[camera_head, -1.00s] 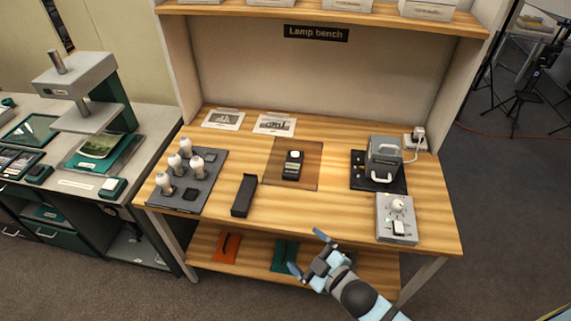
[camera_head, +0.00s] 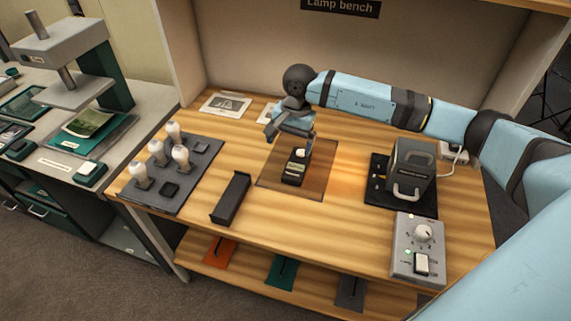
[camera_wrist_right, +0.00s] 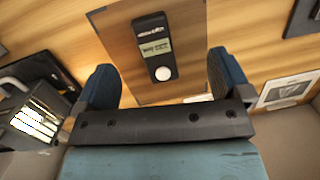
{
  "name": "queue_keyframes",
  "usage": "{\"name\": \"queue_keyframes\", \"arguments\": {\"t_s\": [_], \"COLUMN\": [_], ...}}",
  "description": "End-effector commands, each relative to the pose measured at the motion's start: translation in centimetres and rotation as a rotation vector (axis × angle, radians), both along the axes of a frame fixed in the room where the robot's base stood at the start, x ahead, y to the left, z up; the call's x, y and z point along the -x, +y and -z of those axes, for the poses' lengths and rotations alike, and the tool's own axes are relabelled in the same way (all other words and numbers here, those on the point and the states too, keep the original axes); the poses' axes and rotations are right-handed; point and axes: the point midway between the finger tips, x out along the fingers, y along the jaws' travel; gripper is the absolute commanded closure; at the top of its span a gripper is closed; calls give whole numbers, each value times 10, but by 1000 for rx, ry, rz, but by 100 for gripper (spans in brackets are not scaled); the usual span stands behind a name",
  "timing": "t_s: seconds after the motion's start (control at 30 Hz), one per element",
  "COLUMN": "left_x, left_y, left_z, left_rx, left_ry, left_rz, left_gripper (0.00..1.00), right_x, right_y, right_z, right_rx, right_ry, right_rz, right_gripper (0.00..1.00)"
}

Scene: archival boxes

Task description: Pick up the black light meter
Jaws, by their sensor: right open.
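The black light meter (camera_head: 294,170) lies on a brown mat (camera_head: 318,170) in the middle of the wooden bench. It has a white dome and a small pale display. In the right wrist view the meter (camera_wrist_right: 153,42) lies ahead of and between the two fingers. My right gripper (camera_head: 287,126) is just behind and above the meter in the head view. It is open, with nothing between its fingers (camera_wrist_right: 163,85). I cannot tell the exact gap to the meter. My left gripper is not in view.
A black rack with white bulbs (camera_head: 175,175) and a black open holder (camera_head: 231,198) stand left of the mat. A grey lamp box (camera_head: 413,165) and a grey control box with a knob (camera_head: 418,245) stand right. Printed sheets (camera_head: 225,105) lie behind.

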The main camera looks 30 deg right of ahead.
Motion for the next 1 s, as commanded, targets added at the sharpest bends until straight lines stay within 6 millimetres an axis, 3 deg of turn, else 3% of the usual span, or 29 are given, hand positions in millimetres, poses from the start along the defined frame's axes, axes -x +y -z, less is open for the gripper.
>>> {"name": "queue_keyframes", "arguments": {"t_s": [0.03,0.1,0.2,0.6,0.87,1.0], "left_x": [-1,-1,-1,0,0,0], "left_y": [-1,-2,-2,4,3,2], "left_z": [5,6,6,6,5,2], "left_rx": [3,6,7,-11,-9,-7], "left_ry": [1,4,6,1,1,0], "left_rz": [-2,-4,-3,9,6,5], "left_gripper": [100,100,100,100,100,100], "right_x": [-6,-10,-12,-11,-11,-11], "right_y": [-17,-32,-41,-40,-39,-39], "right_z": [-4,-9,-7,63,78,96], "right_rx": [68,128,164,162,160,159], "right_ry": [-16,-25,-27,-26,-27,-26], "right_rz": [-18,-38,-48,-48,-48,-47], "right_gripper": [4,4,4,4,4,4]}}
